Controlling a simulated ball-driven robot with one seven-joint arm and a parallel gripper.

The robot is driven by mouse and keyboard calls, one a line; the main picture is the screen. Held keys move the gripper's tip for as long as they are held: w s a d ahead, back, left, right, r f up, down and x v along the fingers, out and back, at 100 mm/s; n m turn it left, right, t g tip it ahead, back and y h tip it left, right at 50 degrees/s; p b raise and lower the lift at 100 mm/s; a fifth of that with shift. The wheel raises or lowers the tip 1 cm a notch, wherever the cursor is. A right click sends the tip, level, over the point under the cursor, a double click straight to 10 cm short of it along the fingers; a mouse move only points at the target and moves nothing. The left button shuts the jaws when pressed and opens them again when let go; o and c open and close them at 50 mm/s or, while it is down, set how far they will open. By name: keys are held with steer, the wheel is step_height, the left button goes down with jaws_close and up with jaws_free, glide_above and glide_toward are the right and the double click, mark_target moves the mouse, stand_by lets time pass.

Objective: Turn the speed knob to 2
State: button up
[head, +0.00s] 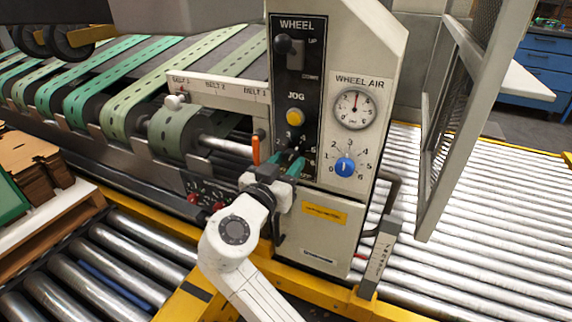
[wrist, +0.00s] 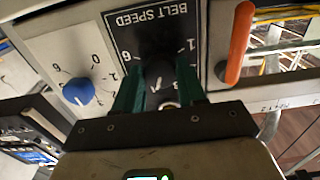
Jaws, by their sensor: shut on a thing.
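The belt speed knob (wrist: 160,72) is black and sits on a black panel labelled BELT SPEED in the wrist view. The numbers 6 and 1 show beside it. A pale mark on it points toward the bottom of the wrist picture, and the number there is hidden. My gripper (head: 288,164) is at the panel in the head view, its green fingers covering the knob. In the wrist view my gripper (wrist: 158,84) has one finger on each side of the knob and is shut on it.
A blue wheel-air knob (head: 345,167) sits close to the right of my gripper, under a round gauge (head: 356,108). An orange lever (head: 256,149) stands just left of my gripper. A yellow jog button (head: 295,117) is above. Rollers (head: 470,240) lie at right.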

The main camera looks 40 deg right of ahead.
steer(key=c, duration=0.3)
steer(key=shift+n, duration=0.3)
steer(key=n+p, duration=0.3)
steer(key=n, duration=0.1)
steer(key=shift+r, duration=0.15)
steer(key=n+p, duration=0.4)
steer(key=shift+r+n, duration=0.1)
steer(key=shift+n, duration=0.2)
steer(key=n+p, duration=0.4)
steer(key=n, duration=0.1)
steer(key=shift+n+p, duration=1.35)
steer(key=shift+n, duration=0.25)
steer(key=shift+f, duration=0.2)
